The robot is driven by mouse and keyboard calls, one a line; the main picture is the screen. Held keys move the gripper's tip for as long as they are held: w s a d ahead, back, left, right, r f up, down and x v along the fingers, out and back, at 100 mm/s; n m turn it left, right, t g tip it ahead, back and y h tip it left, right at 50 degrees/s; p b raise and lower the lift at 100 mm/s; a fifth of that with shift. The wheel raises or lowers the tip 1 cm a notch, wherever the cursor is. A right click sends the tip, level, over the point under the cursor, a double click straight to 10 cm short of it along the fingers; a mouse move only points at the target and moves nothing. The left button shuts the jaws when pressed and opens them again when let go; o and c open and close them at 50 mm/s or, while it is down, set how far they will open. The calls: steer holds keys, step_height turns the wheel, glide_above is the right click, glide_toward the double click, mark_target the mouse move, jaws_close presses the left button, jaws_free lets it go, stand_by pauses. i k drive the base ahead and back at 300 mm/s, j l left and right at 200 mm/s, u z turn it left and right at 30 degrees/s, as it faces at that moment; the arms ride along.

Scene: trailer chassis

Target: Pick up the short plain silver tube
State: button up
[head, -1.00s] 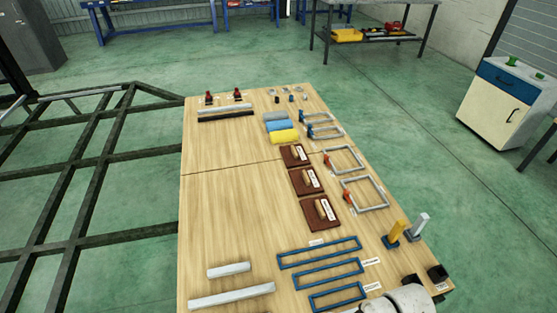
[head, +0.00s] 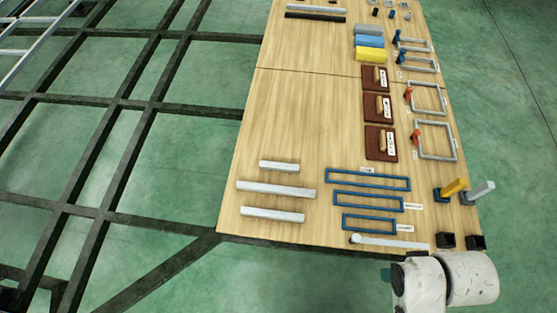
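Several plain silver tubes lie flat on the wooden table (head: 285,120), near its front left. The shortest silver tube (head: 279,167) lies farthest back of this group. A longer silver tube (head: 276,190) lies just in front of it, and a middle-length silver tube (head: 272,214) lies in front of that, near the table's front edge. All are apart from one another. White and black parts of my arm show at the lower right, beyond the table's front edge. My gripper's fingers do not show.
Blue rectangular frames (head: 368,202) lie right of the tubes, with a thin pale bar (head: 389,242) at the front edge. Brown boards (head: 380,143), clamps (head: 435,140) and yellow and blue blocks (head: 370,54) stand farther back. A dark metal chassis (head: 130,105) is at the left. The table's middle left is clear.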

mark_target(265, 165)
steer(key=i+j+u, duration=0.15)
steer(key=i+j, duration=0.5)
steer(key=i+j+u, duration=0.1)
steer(key=i+j, duration=0.45)
steer(key=i, duration=0.2)
